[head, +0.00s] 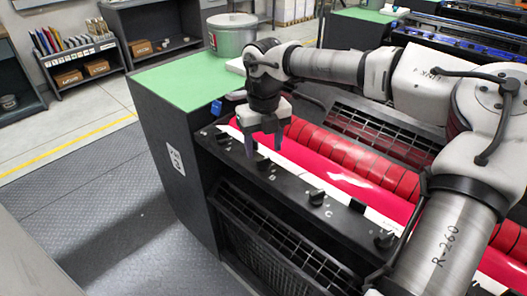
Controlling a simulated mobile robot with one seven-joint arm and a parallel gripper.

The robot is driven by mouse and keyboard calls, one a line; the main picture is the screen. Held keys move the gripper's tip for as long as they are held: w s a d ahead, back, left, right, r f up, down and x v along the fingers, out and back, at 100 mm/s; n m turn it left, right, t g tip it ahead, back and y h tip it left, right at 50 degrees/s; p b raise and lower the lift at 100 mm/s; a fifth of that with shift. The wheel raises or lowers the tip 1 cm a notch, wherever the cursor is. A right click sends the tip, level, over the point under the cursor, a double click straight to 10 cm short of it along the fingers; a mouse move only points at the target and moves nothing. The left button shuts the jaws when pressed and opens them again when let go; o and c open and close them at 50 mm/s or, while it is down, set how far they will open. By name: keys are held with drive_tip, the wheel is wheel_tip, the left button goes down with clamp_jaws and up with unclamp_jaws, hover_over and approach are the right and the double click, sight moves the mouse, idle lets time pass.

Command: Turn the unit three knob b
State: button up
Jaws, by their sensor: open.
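The ink unit's black front rail (291,187) carries a row of black knobs with small white letters. Knob b (262,163) sits on the rail just below my gripper, with a faint letter beside it. My gripper (265,151) points down with its two fingers apart, over the knob. One fingertip overlaps the knob's left side in the picture; I cannot tell whether they touch. Knob c (316,196) is farther right along the rail, marked C. Another knob (384,238) lies beyond it, and a smaller one (222,132) is at the rail's left end.
Red inked rollers (345,155) run behind the rail, and a black mesh guard (280,245) hangs below it. A metal can (232,38) stands on the green top (180,84) at left. Open floor (120,200) lies left of the unit.

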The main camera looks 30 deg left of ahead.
sight(264, 159)
drive_tip(key=shift+f+p, duration=0.3)
drive_tip(key=shift+f, duration=1.5)
drive_tip(key=c, duration=1)
drive_tip(key=shift+n, duration=0.3)
drive_tip(key=n+b, duration=0.2)
drive_tip(key=n, duration=0.2)
drive_tip(key=n+b, duration=0.1)
drive_tip(key=n, duration=0.4)
drive_tip(key=shift+w, duration=0.1)
drive_tip(key=shift+r, duration=0.1)
